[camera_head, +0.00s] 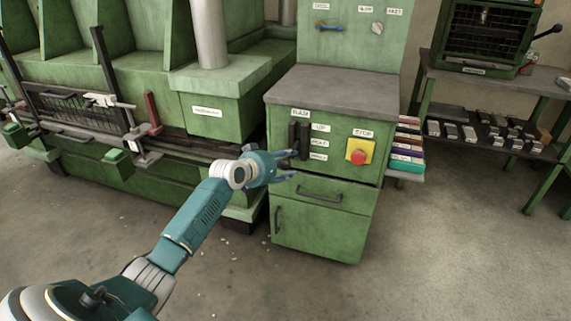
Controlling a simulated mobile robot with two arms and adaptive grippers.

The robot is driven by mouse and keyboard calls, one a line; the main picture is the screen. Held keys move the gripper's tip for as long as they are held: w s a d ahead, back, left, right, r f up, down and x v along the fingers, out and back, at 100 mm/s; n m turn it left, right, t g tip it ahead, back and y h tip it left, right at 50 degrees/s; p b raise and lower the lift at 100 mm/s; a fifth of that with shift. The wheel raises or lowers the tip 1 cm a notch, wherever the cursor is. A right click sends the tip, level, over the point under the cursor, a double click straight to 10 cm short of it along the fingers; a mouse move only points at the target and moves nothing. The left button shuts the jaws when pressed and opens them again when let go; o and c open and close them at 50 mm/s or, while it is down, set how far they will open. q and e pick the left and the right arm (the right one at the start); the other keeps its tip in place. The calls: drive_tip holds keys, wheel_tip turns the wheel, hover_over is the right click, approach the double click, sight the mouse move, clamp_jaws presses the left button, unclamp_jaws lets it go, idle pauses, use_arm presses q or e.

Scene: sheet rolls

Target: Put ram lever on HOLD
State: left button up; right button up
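The green control cabinet (320,225) stands near the middle. On its upper left front are dark upright lever parts (303,140), with a small white label above and several labels stacked to their right. The label print is too small to read surely, and I cannot tell which mark the lever stands at. My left gripper (295,164) is just below and in front of the dark parts, its blue fingers apart with nothing visible between them. I cannot tell whether a finger touches the lever. My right gripper is not in view.
A red stop button (359,152) on a yellow plate sits right of the labels. A drawer handle (319,194) is below. A blue-handled switch (328,27) is on the back panel. A green machine (150,85) stands left, a shelf bench (480,70) right. The floor in front is mostly clear.

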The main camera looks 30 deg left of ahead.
use_arm(q)
drive_tip(key=shift+s+f, duration=0.1)
drive_tip(key=shift+s, duration=0.35)
drive_tip(key=v, duration=1.1)
drive_tip(key=shift+r, duration=0.3)
